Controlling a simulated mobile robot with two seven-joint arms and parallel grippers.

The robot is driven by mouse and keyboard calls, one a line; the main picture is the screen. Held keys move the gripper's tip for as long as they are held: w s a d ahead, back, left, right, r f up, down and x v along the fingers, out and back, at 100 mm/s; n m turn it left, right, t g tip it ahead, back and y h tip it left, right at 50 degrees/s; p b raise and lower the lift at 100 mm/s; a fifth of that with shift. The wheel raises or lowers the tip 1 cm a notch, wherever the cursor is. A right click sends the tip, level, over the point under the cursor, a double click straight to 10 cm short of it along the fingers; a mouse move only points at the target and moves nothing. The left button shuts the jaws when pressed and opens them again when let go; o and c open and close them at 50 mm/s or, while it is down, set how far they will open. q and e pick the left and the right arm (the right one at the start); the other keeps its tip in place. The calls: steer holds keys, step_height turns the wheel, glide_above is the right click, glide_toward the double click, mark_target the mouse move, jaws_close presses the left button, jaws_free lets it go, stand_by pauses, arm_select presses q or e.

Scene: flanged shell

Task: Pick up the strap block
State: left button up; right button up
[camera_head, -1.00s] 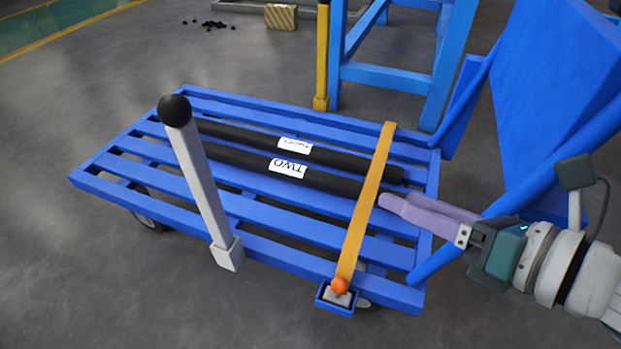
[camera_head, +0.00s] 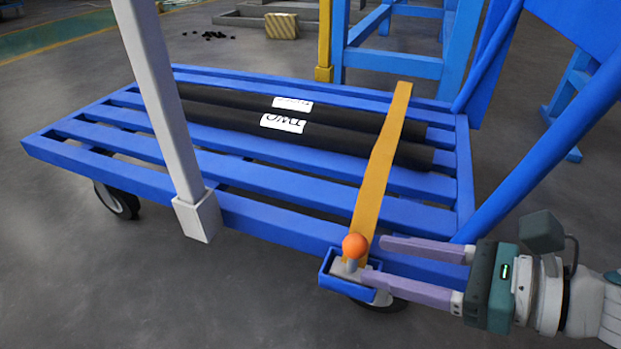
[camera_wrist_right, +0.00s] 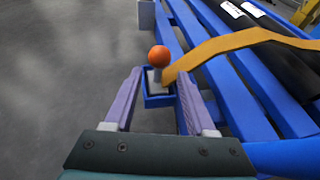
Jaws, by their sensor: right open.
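The strap block (camera_head: 350,269) is a small grey block with an orange ball knob (camera_head: 355,246) on a short stem. It sits in a blue holder (camera_head: 333,283) at the cart's near edge, at the lower end of the yellow strap (camera_head: 377,175). My right gripper (camera_head: 374,261) is open with nothing held. Its two purple fingers point at the block from the right, one tip on the far side and one on the near side. In the right wrist view, the block (camera_wrist_right: 154,75) and the ball (camera_wrist_right: 159,56) show just beyond and between the fingertips. My left gripper is not in view.
The blue slatted cart (camera_head: 100,155) carries two black rolls (camera_head: 225,121) with white labels under the strap. A white post (camera_head: 165,110) rises from its near edge. A blue sloping bar (camera_head: 545,150) stands above my right gripper. Grey floor in front is clear.

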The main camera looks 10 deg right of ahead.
mark_target(353, 255)
steer(key=b+x, duration=0.3)
steer(key=x, duration=0.1)
steer(key=shift+w+a+f, duration=0.15)
steer(key=shift+a+f, duration=0.05)
steer(key=shift+f, duration=0.1)
steer(key=shift+w+a, duration=0.35)
steer(key=shift+a, duration=0.05)
steer(key=shift+s+d, duration=0.1)
steer(key=c, duration=0.3)
jaws_close()
steer(key=shift+r, duration=0.1)
